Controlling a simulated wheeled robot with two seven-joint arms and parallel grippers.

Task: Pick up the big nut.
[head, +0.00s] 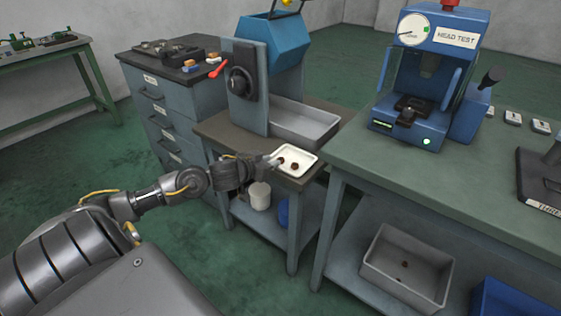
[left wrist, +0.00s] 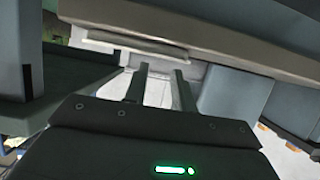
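Two small dark pieces that look like nuts, a left one (head: 281,161) and a right one (head: 294,167), lie in a white dish (head: 309,157) on the low brown-topped stand. They are too small to tell surely which is the big nut. My left gripper (head: 272,160) reaches in from the left, with its tips at the dish's left side, close to the left piece. In the left wrist view its two fingers (left wrist: 158,88) are spread, with a pale surface between and beyond them. No nut is visible between them. My right gripper is not in view.
A blue machine (head: 272,42) with a grey tray (head: 305,122) stands behind the dish. On the right, a green-topped bench (head: 440,185) carries the blue head test press (head: 432,60). A grey bin (head: 405,268) stands on its lower shelf. A drawer cabinet (head: 165,100) stands at the back left.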

